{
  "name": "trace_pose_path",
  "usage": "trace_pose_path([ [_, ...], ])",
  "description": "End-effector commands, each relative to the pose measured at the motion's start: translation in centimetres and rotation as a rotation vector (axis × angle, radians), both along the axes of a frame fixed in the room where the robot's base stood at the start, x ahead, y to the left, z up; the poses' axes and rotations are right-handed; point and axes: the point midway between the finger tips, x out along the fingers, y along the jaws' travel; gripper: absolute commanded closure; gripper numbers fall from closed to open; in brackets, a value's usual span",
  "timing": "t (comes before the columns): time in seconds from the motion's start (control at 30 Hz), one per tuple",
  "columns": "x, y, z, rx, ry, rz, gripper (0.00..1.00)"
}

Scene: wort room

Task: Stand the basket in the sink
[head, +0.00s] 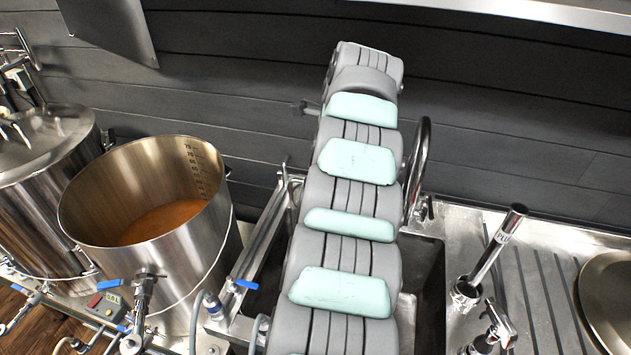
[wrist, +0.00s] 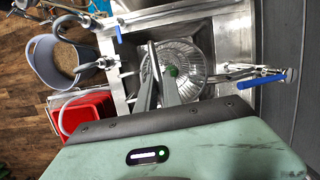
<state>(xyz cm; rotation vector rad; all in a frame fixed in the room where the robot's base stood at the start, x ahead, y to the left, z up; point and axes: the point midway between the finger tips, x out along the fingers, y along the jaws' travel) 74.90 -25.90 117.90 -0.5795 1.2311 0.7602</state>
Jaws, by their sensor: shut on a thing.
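The basket (wrist: 199,63) is a round, shiny metal mesh with a green spot near its middle, seen from above in the wrist view. It is within the outline of the steel sink (wrist: 243,22); I cannot tell whether it rests on the floor or hangs above it. My gripper (wrist: 153,50) has its two grey fingers close together at the basket's left side, shut on it. The exact grip point is hard to see. In the head view my arm covers most of the sink (head: 434,270), and the basket and gripper are hidden.
A large open pot (head: 195,262) of brown liquid stands left of the sink. A curved tap (head: 421,160) rises behind it; a drainboard (head: 545,290) lies right. The wrist view shows a grey bucket (wrist: 42,72), a red bin (wrist: 92,112) and a blue-handled valve (wrist: 262,80).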

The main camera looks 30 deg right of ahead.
Motion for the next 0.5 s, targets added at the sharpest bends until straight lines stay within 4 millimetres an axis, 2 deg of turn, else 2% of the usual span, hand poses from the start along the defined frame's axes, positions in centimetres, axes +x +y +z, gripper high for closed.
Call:
trace_pose_path([
  [0.17,0.0,0.0,-0.6,0.0,-0.001,0.0,1.0],
  [0.5,0.1,-0.1,-4.1,-0.001,-0.003,-0.001,1.0],
])
